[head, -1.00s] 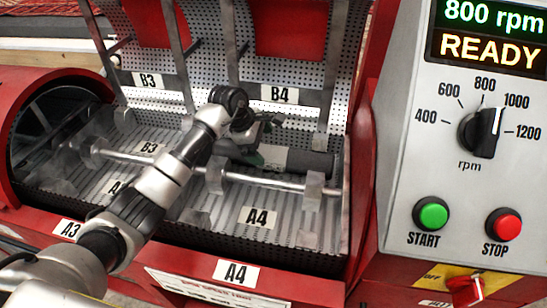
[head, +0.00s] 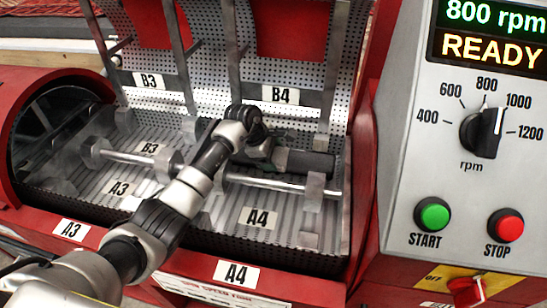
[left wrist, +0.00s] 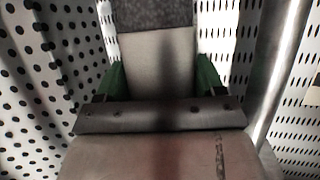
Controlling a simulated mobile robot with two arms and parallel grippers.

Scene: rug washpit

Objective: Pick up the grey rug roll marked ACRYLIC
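The grey rug roll (head: 308,163) lies across the B4 side of the machine's trough, behind the metal bar. Its right part shows in the head view; my left gripper hides the rest, and I cannot read its marking. My left gripper (head: 264,152) is at the roll's left-middle part. In the left wrist view, its green fingers (left wrist: 160,78) stand on either side of the roll's pale band (left wrist: 158,55), with dark grey roll beyond. I cannot tell whether they press on it. My right gripper is not in view.
The metal bar (head: 285,186) and its blocks run in front of the roll. Perforated walls and upright posts (head: 333,75) rise behind. Plate A4 (head: 258,217) marks the bare ribbed floor in front. The control panel (head: 400,160) stands to the right, reading READY.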

